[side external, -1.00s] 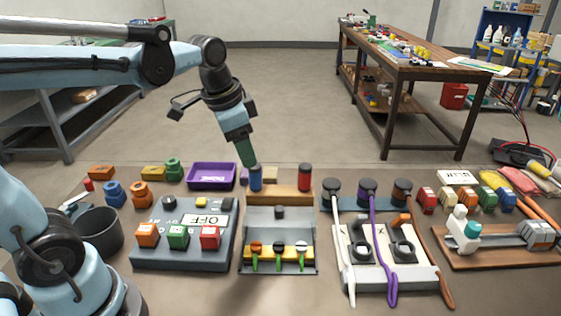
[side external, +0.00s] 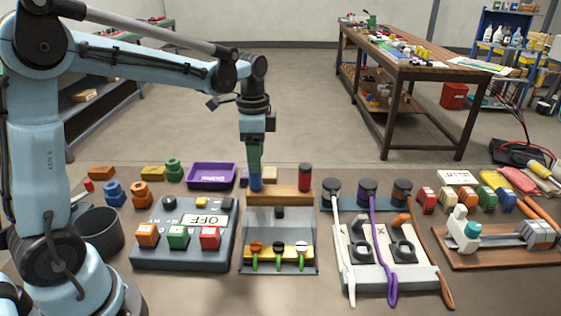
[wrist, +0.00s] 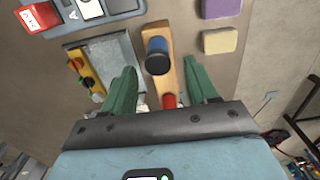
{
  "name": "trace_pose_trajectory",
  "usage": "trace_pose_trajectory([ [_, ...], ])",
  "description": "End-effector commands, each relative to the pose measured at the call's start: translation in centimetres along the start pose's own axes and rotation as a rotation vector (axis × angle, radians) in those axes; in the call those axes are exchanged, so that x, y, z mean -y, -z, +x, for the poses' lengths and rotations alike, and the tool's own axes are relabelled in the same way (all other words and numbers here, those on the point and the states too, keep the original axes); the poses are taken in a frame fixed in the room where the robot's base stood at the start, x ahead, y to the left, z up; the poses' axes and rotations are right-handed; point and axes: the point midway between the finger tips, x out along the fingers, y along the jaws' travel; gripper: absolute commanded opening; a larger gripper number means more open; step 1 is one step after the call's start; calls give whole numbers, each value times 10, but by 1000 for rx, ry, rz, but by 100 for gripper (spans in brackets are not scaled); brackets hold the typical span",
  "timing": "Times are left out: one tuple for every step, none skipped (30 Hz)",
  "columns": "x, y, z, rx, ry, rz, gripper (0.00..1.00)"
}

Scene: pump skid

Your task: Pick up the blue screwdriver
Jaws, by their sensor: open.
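The blue screwdriver (side external: 256,184) stands upright in a wooden block (side external: 283,195). In the wrist view its blue handle with a dark top (wrist: 158,56) shows between the lines of my two green fingers. My gripper (side external: 255,168) points down directly over it, and in the side view its fingers overlap the handle's upper part. In the wrist view my gripper (wrist: 161,67) is open, one finger on each side of the handle, with no contact visible. I cannot tell how far down the handle the fingertips reach. The screwdriver's shaft is hidden in the block.
A red handle with a dark top (side external: 305,177) stands at the block's right end. A grey tray with green-handled valves (side external: 278,255) lies in front, a button panel (side external: 185,232) to the left, a purple tray (side external: 211,175) behind left. Cables and plugs (side external: 370,240) lie right.

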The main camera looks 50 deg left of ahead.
Motion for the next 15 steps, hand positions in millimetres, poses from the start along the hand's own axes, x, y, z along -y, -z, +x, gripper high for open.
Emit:
trace_pose_trajectory([
  [0, 0, 5, 0, 0, 0, 58],
  [0, 0, 7, 0, 0, 0, 58],
  [0, 0, 9, 0, 0, 0, 58],
  [0, 0, 10, 0, 0, 0, 58],
  [0, 0, 11, 0, 0, 0, 58],
  [0, 0, 13, 0, 0, -1, 58],
  [0, 0, 14, 0, 0, -1, 58],
  [0, 0, 17, 0, 0, -1, 58],
  [-1, -1, 20, 0, 0, -1, 58],
  [-1, -1, 24, 0, 0, -1, 58],
  [-1, -2, 28, 0, 0, -1, 58],
  [-2, -2, 33, 0, 0, -1, 58],
  [-2, -3, 38, 0, 0, -1, 58],
  [-2, -3, 42, 0, 1, -1, 58],
  [-2, -3, 47, 0, 1, -1, 58],
])
